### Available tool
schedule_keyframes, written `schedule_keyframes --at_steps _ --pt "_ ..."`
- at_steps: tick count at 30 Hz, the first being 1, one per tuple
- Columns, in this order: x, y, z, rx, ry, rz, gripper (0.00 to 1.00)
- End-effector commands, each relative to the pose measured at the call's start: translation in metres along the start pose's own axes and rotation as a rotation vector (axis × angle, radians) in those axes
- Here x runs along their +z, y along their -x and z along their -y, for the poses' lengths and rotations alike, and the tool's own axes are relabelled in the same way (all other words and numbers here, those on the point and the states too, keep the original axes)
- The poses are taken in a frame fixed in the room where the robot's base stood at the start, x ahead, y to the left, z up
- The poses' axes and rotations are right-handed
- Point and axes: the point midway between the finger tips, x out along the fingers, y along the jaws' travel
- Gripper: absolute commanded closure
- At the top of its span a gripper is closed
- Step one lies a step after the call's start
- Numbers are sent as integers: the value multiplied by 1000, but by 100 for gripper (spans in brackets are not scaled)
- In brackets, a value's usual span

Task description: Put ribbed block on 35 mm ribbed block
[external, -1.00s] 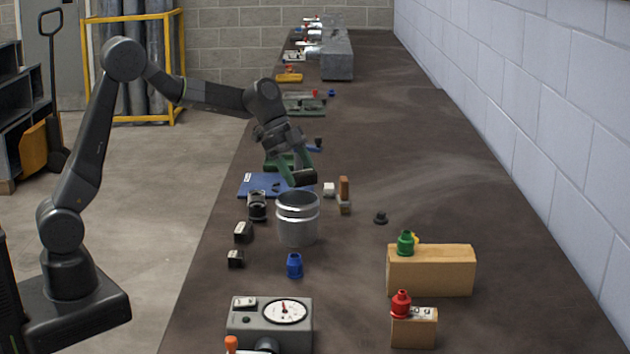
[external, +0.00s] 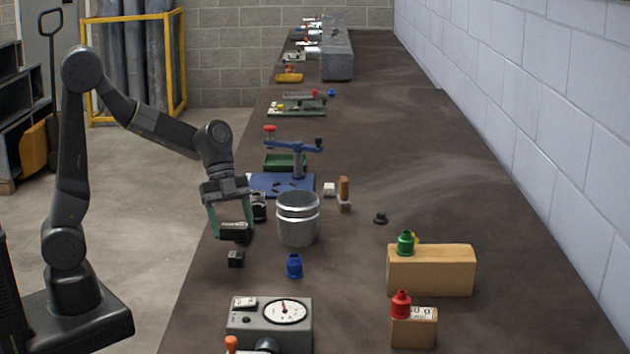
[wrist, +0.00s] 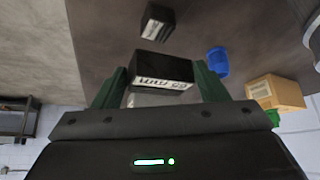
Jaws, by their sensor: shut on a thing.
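My gripper (external: 235,228) has its green fingers shut on a dark ribbed block (external: 234,227) at the left edge of the table. In the wrist view a black block (wrist: 163,70) with a pale "mm" label shows between the fingertips; its number is hard to read. In the external view a dark shape lies right below the held block, where a labelled block stood before. It is mostly hidden, and I cannot tell whether the two touch.
A blue bottle-like piece (external: 294,266) and a grey dial gauge box (external: 270,322) are nearer. The table's right middle is mostly free.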

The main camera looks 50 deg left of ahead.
Motion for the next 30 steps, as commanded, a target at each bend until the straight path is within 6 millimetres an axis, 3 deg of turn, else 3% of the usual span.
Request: schedule_keyframes --at_steps 10,23,24,27,30 --pt "21 -32 0 2 2 -1 67" --pt "24 -38 1 -2 -1 0 67" --pt "24 -37 0 -1 0 0 27" --pt "24 -37 0 -1 0 0 12" --pt "24 -37 0 -1 0 0 12"
